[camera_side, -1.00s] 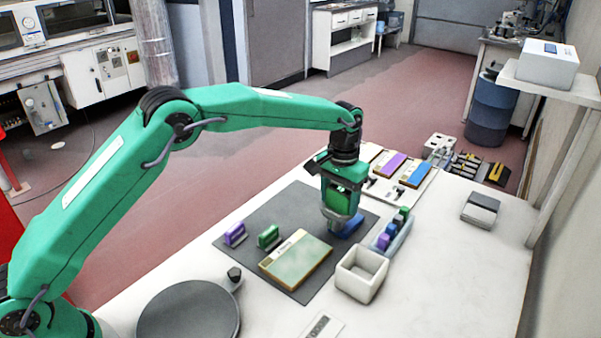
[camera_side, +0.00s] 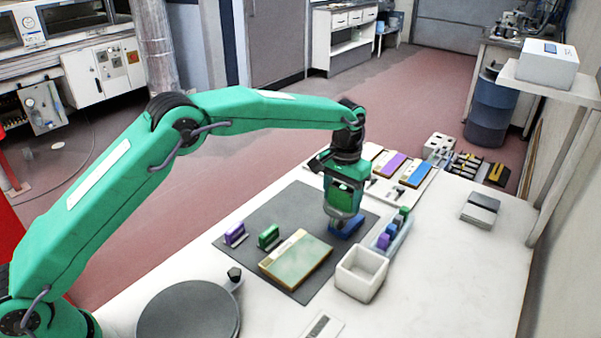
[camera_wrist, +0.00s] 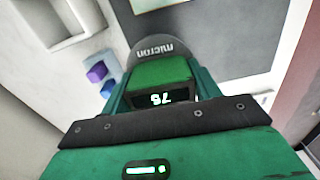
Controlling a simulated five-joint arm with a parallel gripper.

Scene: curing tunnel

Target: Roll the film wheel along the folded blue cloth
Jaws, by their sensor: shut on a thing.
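My gripper (camera_side: 343,208) points down over the far right part of the dark mat. It is shut on the film wheel (camera_wrist: 147,49), a grey disc printed "micron" with a green block marked 75 (camera_wrist: 162,75) between my fingers. In the side view only a small grey part of the wheel shows below the fingers. The folded blue cloth (camera_side: 347,230) lies on the mat directly under it. I cannot tell whether wheel and cloth touch. The wrist view does not clearly show the cloth.
A green panel (camera_side: 297,259) lies on the dark mat (camera_side: 290,212), with purple (camera_side: 235,233) and green (camera_side: 269,237) handled pieces at its left. A white open box (camera_side: 361,273) and a tray of coloured blocks (camera_side: 391,238) stand close at the right. The right tabletop is mostly clear.

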